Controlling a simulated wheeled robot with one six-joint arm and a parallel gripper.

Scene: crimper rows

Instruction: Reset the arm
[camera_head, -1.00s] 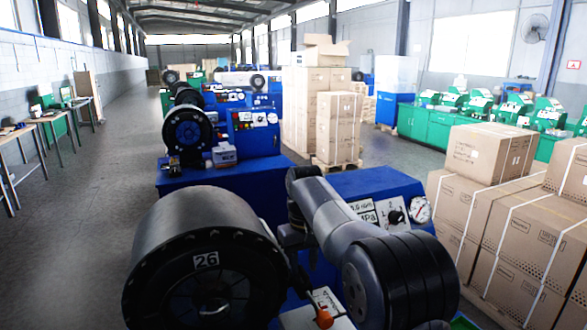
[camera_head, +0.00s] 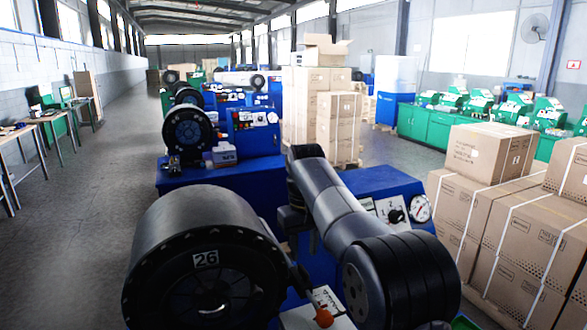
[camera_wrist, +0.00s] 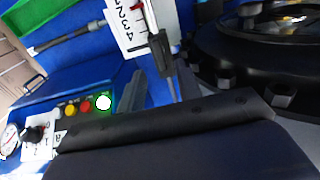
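My arm (camera_head: 335,205) reaches over the nearest blue machine in the head view. My gripper (camera_wrist: 157,82) is in the wrist view, low at the machine; its two dark fingers appear apart with nothing between them. In the head view the arm hides most of it. Beyond the fingers is a dark lever (camera_wrist: 158,50) beside a white number scale (camera_wrist: 124,25); I see no clear contact. The black crimper head marked 26 (camera_head: 205,260) is left of my arm, and its bolted rim shows at the right of the wrist view.
The machine's blue cabinet (camera_head: 375,182) carries a dial and gauge (camera_head: 419,208) right of my arm. Stacked cartons (camera_head: 487,153) stand at the right. More blue machines (camera_head: 245,135) line up behind. The aisle floor (camera_head: 95,200) at the left is clear.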

